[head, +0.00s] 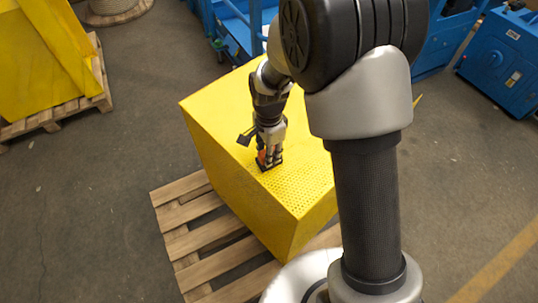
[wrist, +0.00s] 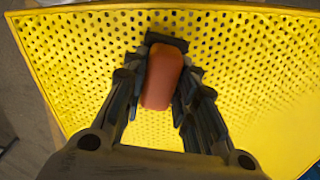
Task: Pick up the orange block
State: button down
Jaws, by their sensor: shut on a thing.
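The orange block (wrist: 162,78) is between the fingers of my gripper (wrist: 163,62) in the wrist view. It has rounded edges and looks reddish-orange. The fingers are shut on it from both sides. In the head view, my gripper (head: 269,163) points down at the top of the yellow perforated box (head: 299,188). Only a small bit of the orange block (head: 262,155) shows there, partly hidden by the fingers. I cannot tell whether the block touches the box top or is just above it.
The yellow box stands on a wooden pallet (head: 199,235). Another yellow piece (head: 35,60) on a pallet is at the upper left. Blue machines (head: 508,60) stand at the back and right. A wooden spool (head: 112,10) is at the top. Grey floor (head: 80,200) is clear at left.

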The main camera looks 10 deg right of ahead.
notch_tip(320, 180, up, 20)
jog(key=p, duration=0.6)
jog(key=c, duration=1.8)
grip_release()
jog(key=shift+c, duration=0.2)
jog(key=c, duration=0.4)
